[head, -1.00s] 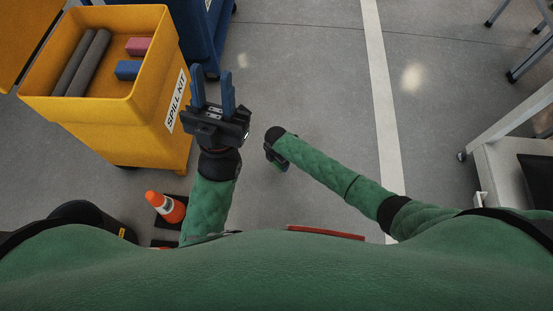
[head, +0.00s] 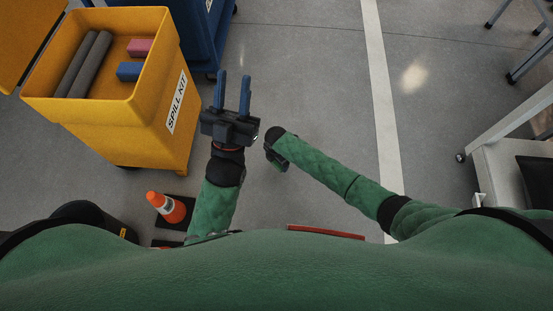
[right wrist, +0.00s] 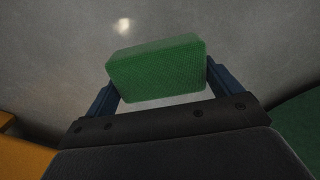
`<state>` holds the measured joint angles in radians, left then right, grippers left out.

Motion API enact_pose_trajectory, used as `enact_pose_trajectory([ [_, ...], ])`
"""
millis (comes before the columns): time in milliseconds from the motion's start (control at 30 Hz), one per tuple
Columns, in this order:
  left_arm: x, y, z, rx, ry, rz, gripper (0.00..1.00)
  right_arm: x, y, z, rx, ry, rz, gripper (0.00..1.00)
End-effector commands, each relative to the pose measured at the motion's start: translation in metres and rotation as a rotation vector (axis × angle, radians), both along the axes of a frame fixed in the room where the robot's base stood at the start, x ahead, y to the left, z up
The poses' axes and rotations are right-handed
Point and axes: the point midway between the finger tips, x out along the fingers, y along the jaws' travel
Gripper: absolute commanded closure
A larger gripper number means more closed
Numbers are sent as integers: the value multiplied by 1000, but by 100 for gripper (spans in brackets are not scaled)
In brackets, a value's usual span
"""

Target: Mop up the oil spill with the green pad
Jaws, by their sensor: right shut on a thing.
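The green pad (right wrist: 158,70) is a block held between the two blue fingers of my right gripper (right wrist: 162,82) in the right wrist view. In the head view my right gripper (head: 275,157) is mostly hidden under its forearm, with only a bit of green showing below it. My left gripper (head: 232,92) points away from me with its two blue fingers apart and nothing between them. It is over the floor, just right of the spill kit bin. I cannot make out the oil spill in either view.
The yellow spill kit bin (head: 95,108) is open at the left, with grey rolls (head: 83,64), a pink block (head: 140,47) and a blue block (head: 130,71) inside. A blue cart (head: 206,40) stands behind it. An orange cone (head: 166,206) is near my left arm. Floor right of centre is clear.

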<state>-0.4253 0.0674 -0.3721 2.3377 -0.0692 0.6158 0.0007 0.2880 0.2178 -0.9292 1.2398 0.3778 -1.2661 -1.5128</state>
Motion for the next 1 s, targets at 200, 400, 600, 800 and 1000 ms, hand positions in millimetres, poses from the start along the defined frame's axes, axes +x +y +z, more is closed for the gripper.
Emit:
enact_pose_trajectory([
  [200, 11, -4, -16, 18, 64, -3, 66, 0, 0, 2, 0, 0, -1, 28],
  [400, 20, -7, -34, 33, 128, -6, 66, 0, 0, 4, 0, 0, -1, 28],
  [600, 25, -10, -53, 47, 200, -9, 66, -1, 0, 6, 0, 0, -2, 28],
  [800, 32, -13, -73, 62, 265, -13, 66, -1, 0, 7, 0, 0, -3, 28],
  [1000, 39, -14, -85, 77, 315, -14, 66, -1, 0, 9, 0, 0, -4, 28],
])
